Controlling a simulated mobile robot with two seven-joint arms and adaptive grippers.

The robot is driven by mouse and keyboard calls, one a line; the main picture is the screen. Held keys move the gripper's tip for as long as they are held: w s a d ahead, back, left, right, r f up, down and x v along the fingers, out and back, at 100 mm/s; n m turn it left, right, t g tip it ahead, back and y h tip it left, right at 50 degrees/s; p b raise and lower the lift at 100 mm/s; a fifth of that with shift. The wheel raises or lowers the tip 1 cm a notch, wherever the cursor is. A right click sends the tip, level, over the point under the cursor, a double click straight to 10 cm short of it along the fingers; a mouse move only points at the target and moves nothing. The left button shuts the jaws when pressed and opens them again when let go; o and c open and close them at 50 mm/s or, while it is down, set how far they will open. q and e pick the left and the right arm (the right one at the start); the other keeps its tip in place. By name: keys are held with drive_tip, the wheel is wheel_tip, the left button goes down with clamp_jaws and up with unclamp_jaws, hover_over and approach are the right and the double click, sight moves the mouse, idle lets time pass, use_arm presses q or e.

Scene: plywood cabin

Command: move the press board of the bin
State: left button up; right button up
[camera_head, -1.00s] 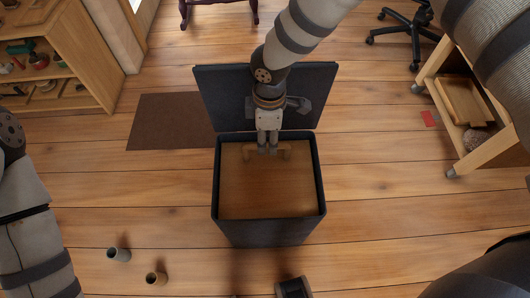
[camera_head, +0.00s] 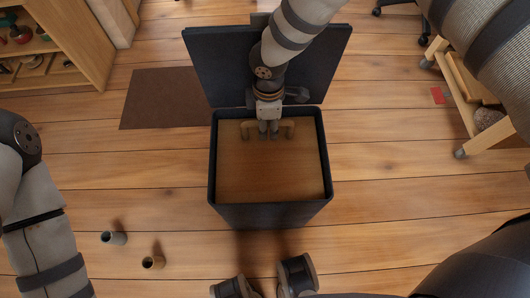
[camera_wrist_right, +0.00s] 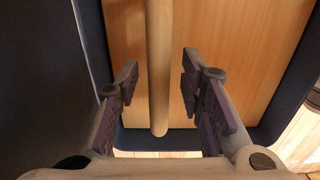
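The dark bin (camera_head: 213,165) stands on the floor in the head view, its lid (camera_head: 215,65) open at the back. Inside lies the wooden press board (camera_head: 270,172), with a wooden bar handle (camera_head: 287,130) near its back edge. The board also shows in the right wrist view (camera_wrist_right: 235,50). My right gripper (camera_head: 268,134) is over the middle of the handle. In the right wrist view the fingers (camera_wrist_right: 160,95) are open, one on each side of the handle bar (camera_wrist_right: 159,60), with gaps on both sides. My left arm shows at the left, but its gripper is out of view.
A grey cup (camera_head: 114,238) and a brown cup (camera_head: 153,262) are on the floor at front left. Two dark objects (camera_head: 296,276) lie at the bottom edge. A brown mat (camera_head: 160,98) is left of the bin. Shelves (camera_head: 60,45) and a cart (camera_head: 463,110) flank the open floor.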

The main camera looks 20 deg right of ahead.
sight(268, 137)
drive_tip(key=shift+r, duration=0.1)
clamp_jaws()
drive_tip(key=shift+s+f+b, duration=0.1)
drive_tip(key=shift+f+b, duration=1.4)
drive_tip(key=shift+f, duration=1.35)
drive_tip(key=shift+f+b, duration=2.15)
drive_tip(key=shift+f, duration=1.05)
drive_tip(key=shift+o, duration=0.2)
unclamp_jaws()
drive_tip(key=shift+r, duration=0.15)
use_arm(q)
drive_tip(key=s+f+g, duration=0.1)
drive_tip(key=s+f, duration=0.2)
drive_tip(key=f, duration=0.3)
drive_tip(key=shift+s, duration=0.2)
use_arm(e)
wheel_tip(268, 137, up, 7)
drive_tip(key=p, duration=0.5)
drive_tip(key=shift+r, duration=0.15)
use_arm(q)
drive_tip(key=shift+t, duration=0.3)
drive_tip(key=v, duration=0.4)
drive_tip(key=shift+r, duration=0.15)
